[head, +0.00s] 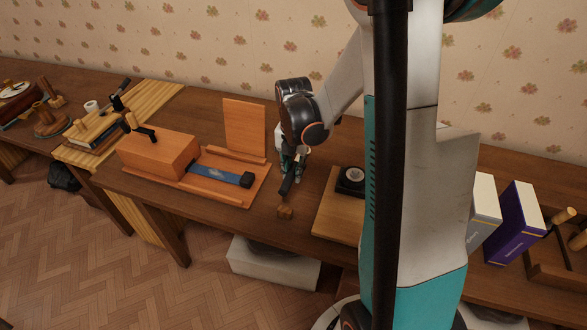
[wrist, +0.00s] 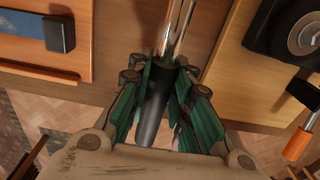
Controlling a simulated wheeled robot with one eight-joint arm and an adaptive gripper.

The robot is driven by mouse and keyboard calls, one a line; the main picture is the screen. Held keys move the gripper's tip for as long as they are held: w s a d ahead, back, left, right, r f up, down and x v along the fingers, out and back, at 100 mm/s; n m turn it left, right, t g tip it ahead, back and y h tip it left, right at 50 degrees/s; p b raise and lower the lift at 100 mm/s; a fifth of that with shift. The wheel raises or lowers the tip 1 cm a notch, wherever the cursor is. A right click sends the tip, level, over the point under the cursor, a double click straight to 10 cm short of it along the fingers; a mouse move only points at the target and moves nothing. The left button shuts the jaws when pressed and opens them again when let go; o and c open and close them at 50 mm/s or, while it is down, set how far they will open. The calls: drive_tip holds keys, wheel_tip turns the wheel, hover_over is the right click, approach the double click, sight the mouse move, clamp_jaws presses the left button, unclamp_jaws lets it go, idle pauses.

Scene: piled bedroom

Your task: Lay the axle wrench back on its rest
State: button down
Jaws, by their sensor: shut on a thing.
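My gripper (head: 296,172) is shut on the axle wrench. In the wrist view the jaws (wrist: 163,88) close around its black handle (wrist: 153,115), and a shiny metal shaft (wrist: 178,25) runs out toward the top edge. In the head view the dark handle (head: 288,185) points toward the table's front edge, above or near a small wooden block (head: 286,212). Whether the wrench touches the table cannot be told. No thing is clearly recognizable as the wrench's rest.
Left of my gripper is an orange board (head: 232,193) with a wooden box (head: 160,153), a blue black-ended piece (head: 215,173) and an upright panel (head: 245,125). Right is a pale board (head: 335,222) with a black round object (head: 351,180). Boxes (head: 515,222) stand farther right.

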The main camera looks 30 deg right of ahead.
drive_tip(key=shift+f+b, duration=2.25)
drive_tip(key=shift+f, duration=0.65)
drive_tip(key=shift+f+b, duration=0.9)
drive_tip(key=shift+f, duration=0.05)
drive_tip(key=c, duration=1.4)
unclamp_jaws()
drive_tip(key=shift+o, duration=0.2)
drive_tip(key=shift+r+p, duration=2.85)
drive_tip(key=shift+r, duration=1.2)
